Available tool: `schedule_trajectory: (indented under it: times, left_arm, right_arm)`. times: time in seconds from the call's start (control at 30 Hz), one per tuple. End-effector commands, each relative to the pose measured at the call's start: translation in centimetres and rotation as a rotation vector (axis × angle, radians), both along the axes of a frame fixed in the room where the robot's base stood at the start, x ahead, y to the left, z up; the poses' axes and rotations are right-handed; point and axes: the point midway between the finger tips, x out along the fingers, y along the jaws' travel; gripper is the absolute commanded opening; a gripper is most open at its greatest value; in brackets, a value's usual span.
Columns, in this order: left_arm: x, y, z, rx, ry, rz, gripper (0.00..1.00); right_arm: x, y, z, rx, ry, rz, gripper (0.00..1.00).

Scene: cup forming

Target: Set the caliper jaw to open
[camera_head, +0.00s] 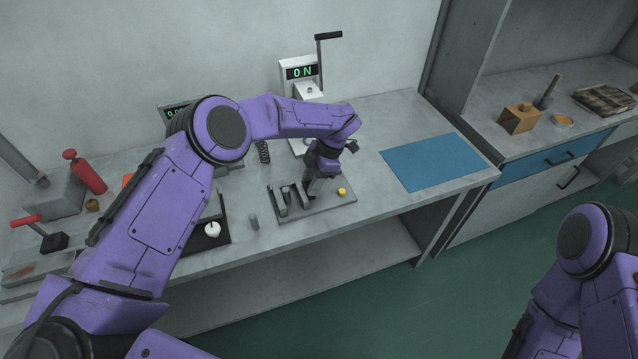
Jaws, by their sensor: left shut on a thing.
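The caliper fixture is a grey plate (318,206) on the bench, with dark upright blocks (282,201) on its left part and a small yellow button (341,191) at its right. My left gripper (312,186) reaches down over the middle of this plate. It is shut on a part that looks like the caliper jaw, beside the uprights. The fingers and wrist hide most of that part, so how far the jaw stands open cannot be made out. My right arm shows only at the lower right, and its gripper is out of view.
A device with a green "ON" display (301,72) and a black crank stands behind. A blue mat (437,162) lies bare to the right. A small grey cylinder (253,221) and a dark tray with a white piece (212,229) are left of the plate.

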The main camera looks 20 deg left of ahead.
Motion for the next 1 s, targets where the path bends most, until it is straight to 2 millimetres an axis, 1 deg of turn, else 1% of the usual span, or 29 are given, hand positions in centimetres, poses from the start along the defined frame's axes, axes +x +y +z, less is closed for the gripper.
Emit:
schedule_trajectory:
  times: [0.23,0.27,0.3,0.33,0.57,0.67,0.77,0.9,1.0]
  left_arm:
    - [0.2,-0.2,0.3,-0.009,-0.011,0.002,0.0]
    - [0.2,-0.2,0.3,-0.009,-0.011,0.002,0.44]
    - [0.2,-0.2,0.3,-0.009,-0.011,0.001,0.57]
    - [0.2,-0.2,0.2,-0.009,-0.011,0.001,0.63]
    - [0.1,0.0,0.2,-0.007,-0.009,0.003,0.63]
    - [0.2,-0.1,0.4,-0.006,-0.01,0.003,0.63]
    - [0.7,-0.6,1.7,-0.006,-0.013,0.003,0.63]
    - [1.5,-1.8,4.8,-0.006,-0.014,0.001,0.63]
    - [2.1,-2.6,7.0,-0.006,-0.012,0.002,0.63]
  right_arm:
    - [0.0,0.0,0.0,0.001,-0.001,0.0,0.43]
    - [0.0,0.0,0.0,0.001,-0.001,0.0,0.43]
    - [0.0,0.0,0.0,0.001,-0.001,0.0,0.43]
    - [0.0,0.0,0.0,0.001,-0.001,0.0,0.43]
    - [0.0,0.0,0.0,0.001,-0.001,0.0,0.43]
    - [0.0,0.0,-0.2,0.001,-0.001,0.0,0.43]
    - [0.0,0.0,-1.0,0.001,-0.001,0.0,0.43]
    - [0.0,0.0,-2.0,0.001,-0.001,0.0,0.43]
    - [0.0,0.0,-2.4,0.001,-0.001,0.0,0.43]
